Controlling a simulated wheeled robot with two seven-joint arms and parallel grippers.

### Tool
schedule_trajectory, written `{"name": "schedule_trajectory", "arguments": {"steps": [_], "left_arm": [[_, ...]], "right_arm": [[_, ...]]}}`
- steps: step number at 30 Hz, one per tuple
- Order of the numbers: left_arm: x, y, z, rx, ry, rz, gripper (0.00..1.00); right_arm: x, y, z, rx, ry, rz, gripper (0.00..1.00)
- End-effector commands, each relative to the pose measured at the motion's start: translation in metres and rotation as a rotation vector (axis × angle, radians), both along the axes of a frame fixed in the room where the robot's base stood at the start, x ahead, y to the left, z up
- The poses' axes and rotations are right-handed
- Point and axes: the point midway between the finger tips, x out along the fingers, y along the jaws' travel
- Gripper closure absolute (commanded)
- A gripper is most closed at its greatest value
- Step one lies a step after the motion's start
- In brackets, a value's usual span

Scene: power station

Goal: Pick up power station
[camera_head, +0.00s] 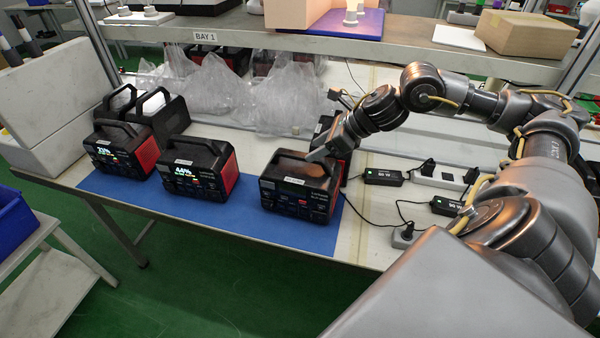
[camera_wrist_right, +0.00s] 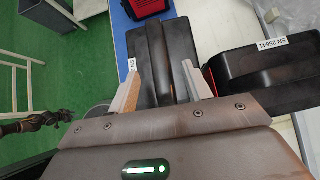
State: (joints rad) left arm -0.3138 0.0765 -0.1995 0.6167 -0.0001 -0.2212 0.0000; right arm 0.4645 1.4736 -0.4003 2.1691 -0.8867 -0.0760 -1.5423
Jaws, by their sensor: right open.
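Three black and red power stations stand on a blue mat (camera_head: 240,228) along the front of the bench: one at the left (camera_head: 112,155), one in the middle (camera_head: 190,178) and one at the right (camera_head: 290,195). The left one's screen seems to read 23% and the middle one's 44%; the right one's shows no clear number. My right gripper (camera_head: 325,157) is just above the right station's top. In the right wrist view my gripper (camera_wrist_right: 160,88) is open, its fingers on either side of that station's handle (camera_wrist_right: 157,50), apart from it. My left gripper is not seen.
Another dark station (camera_wrist_right: 265,80) stands close behind the right one. Adapters (camera_head: 384,177) with cables lie on the bench to the right. Clear plastic bags (camera_head: 285,105) lie behind, under a shelf (camera_head: 400,50). White foam blocks (camera_head: 50,100) stand at the left.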

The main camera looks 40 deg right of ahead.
Motion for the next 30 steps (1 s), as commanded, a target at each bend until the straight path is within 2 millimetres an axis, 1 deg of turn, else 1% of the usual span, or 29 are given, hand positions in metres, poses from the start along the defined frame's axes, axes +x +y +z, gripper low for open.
{"name": "schedule_trajectory", "arguments": {"steps": [1,3,6,8,11,14,18,21,24,30], "left_arm": [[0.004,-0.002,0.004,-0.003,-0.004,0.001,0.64],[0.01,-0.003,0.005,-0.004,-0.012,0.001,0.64],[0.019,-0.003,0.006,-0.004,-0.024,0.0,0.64],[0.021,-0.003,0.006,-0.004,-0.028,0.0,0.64],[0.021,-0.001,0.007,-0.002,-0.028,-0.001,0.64],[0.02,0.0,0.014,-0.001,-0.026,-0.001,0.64],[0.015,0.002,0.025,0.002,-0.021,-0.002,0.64],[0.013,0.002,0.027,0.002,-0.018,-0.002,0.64],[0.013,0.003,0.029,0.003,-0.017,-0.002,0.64],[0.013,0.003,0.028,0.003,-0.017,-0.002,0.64]], "right_arm": [[0.003,0.003,-0.002,0.004,-0.001,0.001,0.51],[0.007,0.004,-0.006,0.002,-0.001,-0.001,0.51],[0.008,0.006,-0.011,-0.001,0.0,-0.001,0.51],[0.009,0.006,-0.012,-0.002,0.001,-0.001,0.51],[0.009,0.006,-0.012,-0.002,0.001,-0.001,0.51],[0.015,0.01,-0.016,0.002,0.002,-0.001,0.51],[0.027,0.018,-0.029,0.003,0.003,-0.001,0.51],[0.035,0.022,-0.04,0.002,0.002,-0.001,0.51],[0.039,0.025,-0.046,-0.001,-0.001,-0.001,0.51],[0.04,0.025,-0.048,-0.003,-0.001,-0.001,0.51]]}}
